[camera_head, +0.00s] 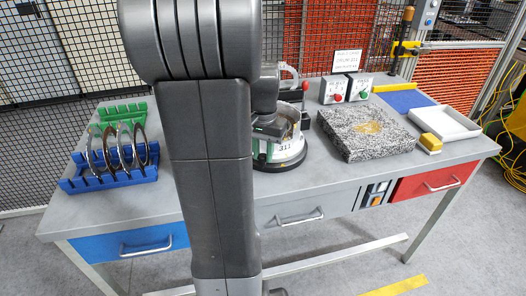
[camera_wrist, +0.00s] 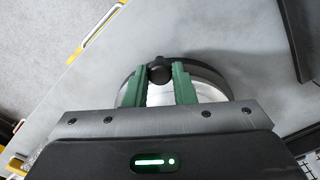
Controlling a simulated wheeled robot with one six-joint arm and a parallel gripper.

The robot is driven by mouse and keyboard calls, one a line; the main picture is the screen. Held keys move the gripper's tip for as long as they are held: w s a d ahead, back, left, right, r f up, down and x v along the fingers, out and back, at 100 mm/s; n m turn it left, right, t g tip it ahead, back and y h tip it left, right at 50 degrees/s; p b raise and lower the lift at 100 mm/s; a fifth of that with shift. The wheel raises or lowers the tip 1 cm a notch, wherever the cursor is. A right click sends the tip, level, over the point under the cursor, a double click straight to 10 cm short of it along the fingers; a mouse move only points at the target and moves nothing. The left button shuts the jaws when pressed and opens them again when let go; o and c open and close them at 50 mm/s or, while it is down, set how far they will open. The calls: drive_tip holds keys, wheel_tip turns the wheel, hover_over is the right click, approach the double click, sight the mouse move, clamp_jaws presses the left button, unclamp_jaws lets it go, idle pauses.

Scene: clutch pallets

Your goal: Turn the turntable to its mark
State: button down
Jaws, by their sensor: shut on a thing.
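The turntable (camera_head: 293,163) stands on the grey workbench right of my arm, with a dark round base, a metallic upper part and a partly visible number label. My arm hides its left side. In the wrist view the turntable (camera_wrist: 207,76) shows as a dark rim around a pale disc, mostly covered by my gripper. My gripper (camera_wrist: 160,75) has green fingers on both sides of a small round black knob (camera_wrist: 160,73) at the turntable's edge, shut on it. The mark cannot be made out.
Blue and green racks (camera_head: 110,178) with metal rings stand at the left. Wire fencing closes the back.

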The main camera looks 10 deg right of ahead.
drive_tip(key=shift+w+a+m+p, duration=0.3)
drive_tip(key=shift+a+m, duration=0.2)
drive_tip(key=shift+w+a+m+p, duration=0.3)
drive_tip(key=shift+a+m, duration=0.2)
drive_tip(key=c, duration=1.2)
unclamp_jaws()
wheel_tip(320, 180, up, 14)
drive_tip(key=shift+p, duration=0.3)
drive_tip(key=shift+f, duration=0.1)
